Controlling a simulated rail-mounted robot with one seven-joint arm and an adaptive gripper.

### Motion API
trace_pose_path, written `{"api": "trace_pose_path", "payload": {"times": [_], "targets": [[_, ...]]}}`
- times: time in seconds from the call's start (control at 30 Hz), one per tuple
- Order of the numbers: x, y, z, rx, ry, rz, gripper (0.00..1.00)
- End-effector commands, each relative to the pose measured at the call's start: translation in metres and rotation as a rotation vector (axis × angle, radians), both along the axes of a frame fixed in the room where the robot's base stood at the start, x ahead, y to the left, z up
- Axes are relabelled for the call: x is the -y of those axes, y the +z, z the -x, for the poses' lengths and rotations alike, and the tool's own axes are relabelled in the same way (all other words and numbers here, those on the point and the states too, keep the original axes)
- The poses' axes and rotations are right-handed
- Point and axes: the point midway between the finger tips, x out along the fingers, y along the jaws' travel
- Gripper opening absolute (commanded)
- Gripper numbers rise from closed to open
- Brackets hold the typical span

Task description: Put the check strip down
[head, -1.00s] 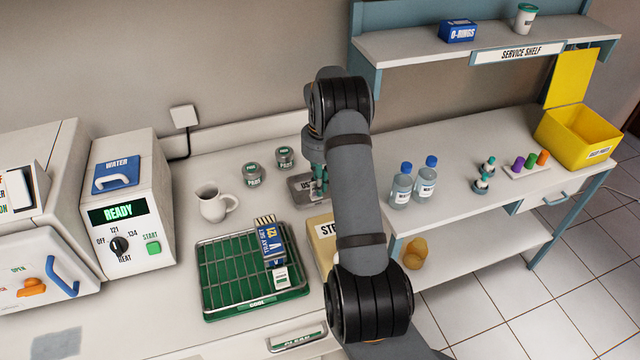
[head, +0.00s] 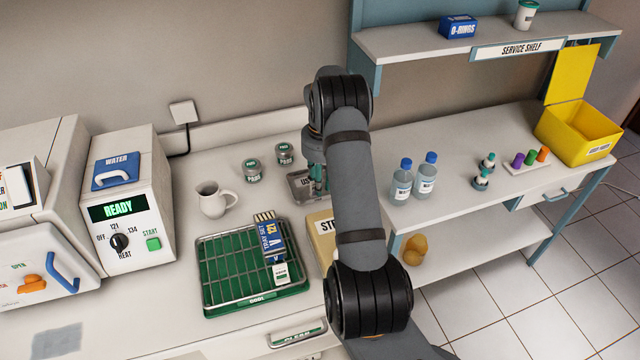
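My gripper (head: 317,178) is mostly hidden behind my own arm. Its teal-green parts show just left of the arm, over a small grey metal tray (head: 300,191) whose label begins "US". I cannot see its fingertips or tell whether they are open or shut. I cannot make out a check strip at the gripper. On the green wire rack (head: 225,275) marked "COOL" lies a blue "TRAY SET 121" pack (head: 270,240). A small white and green tag (head: 281,273) is at its lower end; I cannot tell whether this is the strip.
A white mug (head: 213,201) and two "PBST"-like labelled jars (head: 284,155) stand behind the rack. A cream box (head: 320,234) is partly behind my arm. The steriliser (head: 125,215) reads "READY". Two blue-capped bottles (head: 401,184) and a yellow bin (head: 575,137) stand to the right.

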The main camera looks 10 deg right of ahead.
Motion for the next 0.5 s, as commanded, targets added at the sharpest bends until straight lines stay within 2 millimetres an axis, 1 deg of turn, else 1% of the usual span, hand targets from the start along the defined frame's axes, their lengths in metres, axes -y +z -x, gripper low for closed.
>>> {"api": "trace_pose_path", "payload": {"times": [0.13,0.27,0.37,0.5], "targets": [[0.000,0.000,0.001,-0.002,0.000,-0.001,0.25],[0.000,0.006,0.000,0.000,0.000,0.000,0.25],[0.000,0.020,-0.001,0.005,-0.001,0.000,0.25],[0.001,0.051,-0.002,0.007,0.000,0.001,0.25]]}}
